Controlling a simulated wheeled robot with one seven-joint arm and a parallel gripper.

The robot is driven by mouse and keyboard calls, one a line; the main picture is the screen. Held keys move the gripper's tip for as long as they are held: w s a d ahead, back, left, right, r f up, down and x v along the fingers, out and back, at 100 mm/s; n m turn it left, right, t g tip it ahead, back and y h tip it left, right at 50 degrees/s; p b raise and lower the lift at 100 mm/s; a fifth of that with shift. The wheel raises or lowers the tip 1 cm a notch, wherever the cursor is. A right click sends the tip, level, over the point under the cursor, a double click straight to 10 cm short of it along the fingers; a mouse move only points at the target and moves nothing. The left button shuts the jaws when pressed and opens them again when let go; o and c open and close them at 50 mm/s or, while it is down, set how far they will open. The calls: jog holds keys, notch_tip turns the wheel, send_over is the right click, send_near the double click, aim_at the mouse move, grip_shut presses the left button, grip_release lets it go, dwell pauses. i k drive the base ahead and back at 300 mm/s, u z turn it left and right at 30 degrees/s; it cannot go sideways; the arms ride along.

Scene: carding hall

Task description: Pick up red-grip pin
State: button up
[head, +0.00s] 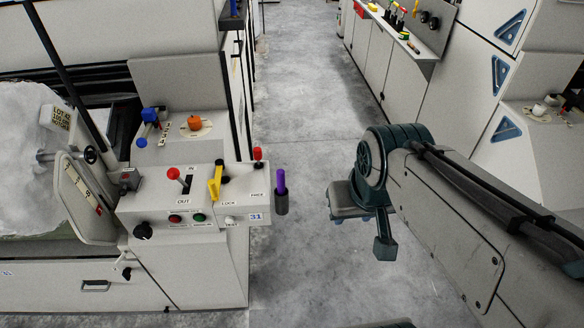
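A pin with a red grip (258,154) stands upright at the back right corner of the left machine's control panel (240,185), near the labels LOCK and FREE. My gripper (364,228) hangs over the aisle floor, to the right of the panel and well apart from the pin. Its dark green and grey parts are seen from behind and above, so the gap between its fingers is not clear. I see nothing held in it.
A red-knobbed lever (173,174), a yellow handle (215,182) and a purple-handled tool in a dark holder (281,192) are close to the pin. An orange knob (194,122) sits behind. The aisle floor (300,110) is clear. A tool shelf (405,35) stands at back right.

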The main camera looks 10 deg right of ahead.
aim_at(257, 155)
jog(key=z, duration=0.2)
jog(key=k, duration=0.6)
jog(key=z, duration=0.8)
jog(key=i, duration=1.45)
jog(key=u, duration=1)
jog(key=i, duration=0.75)
jog(key=u, duration=0.9)
jog(key=i, duration=0.2)
jog(key=u, duration=0.3)
